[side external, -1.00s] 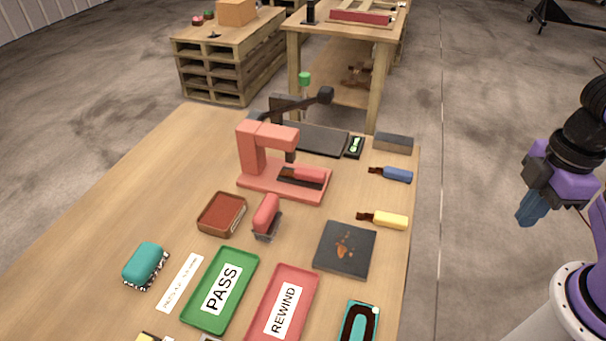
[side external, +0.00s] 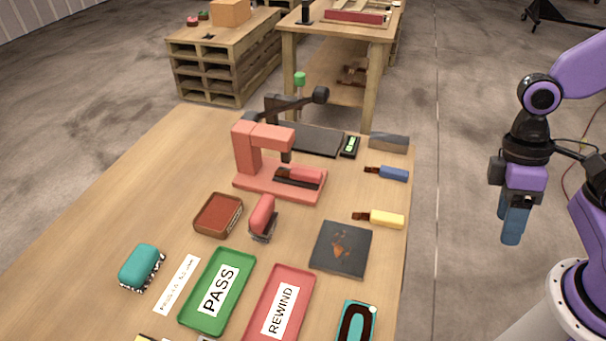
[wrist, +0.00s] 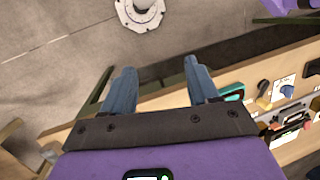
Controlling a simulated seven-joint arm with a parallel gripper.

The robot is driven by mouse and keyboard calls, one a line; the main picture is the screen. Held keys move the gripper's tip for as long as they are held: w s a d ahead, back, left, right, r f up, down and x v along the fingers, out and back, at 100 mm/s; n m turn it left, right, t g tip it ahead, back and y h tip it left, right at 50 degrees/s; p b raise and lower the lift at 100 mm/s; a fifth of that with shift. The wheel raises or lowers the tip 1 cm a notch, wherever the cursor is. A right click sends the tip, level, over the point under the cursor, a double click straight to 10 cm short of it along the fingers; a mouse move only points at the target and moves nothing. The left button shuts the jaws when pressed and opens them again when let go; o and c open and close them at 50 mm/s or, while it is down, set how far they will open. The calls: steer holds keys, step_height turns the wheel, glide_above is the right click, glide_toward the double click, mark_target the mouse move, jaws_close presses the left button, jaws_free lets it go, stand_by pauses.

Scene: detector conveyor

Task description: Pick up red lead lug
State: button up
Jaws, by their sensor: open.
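A small rounded red piece with a grey metal base (side external: 263,217) stands on the table, left of the dark square plate; it looks like the red lead lug, but I cannot be sure. Another red piece (side external: 307,175) lies on the base of the red press (side external: 250,150). My gripper (side external: 513,225) hangs over the floor, to the right of the table and well apart from both red pieces, with its blue fingers pointing down. In the wrist view my gripper (wrist: 159,68) has its fingers spread with nothing between them. I cannot make out the lug in that view.
A green PASS tray (side external: 197,318) and a red REWIND tray (side external: 258,325) lie at the front. A dark square plate (side external: 330,262), a yellow-handled tool (side external: 387,219) and a blue-handled tool (side external: 394,174) lie near the right edge. A teal brush-like piece (side external: 139,264) sits at left.

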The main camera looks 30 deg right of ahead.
steer(key=w+a+f+m+g+y, duration=0.25)
steer(key=w+a+m+y, duration=0.35)
steer(key=m, duration=0.4)
steer(key=m+t+y, duration=0.4)
steer(key=m+t, duration=1.1)
steer(key=m, duration=0.9)
glide_toward(310, 172)
steer(key=x, duration=0.3)
steer(key=shift+w+a+f, duration=0.1)
steer(key=shift+a+f, duration=0.15)
steer(key=shift+a, duration=0.05)
steer(key=shift+x, duration=2.7)
steer(key=shift+r+g, duration=0.15)
steer(key=shift+g, duration=0.1)
jaws_close()
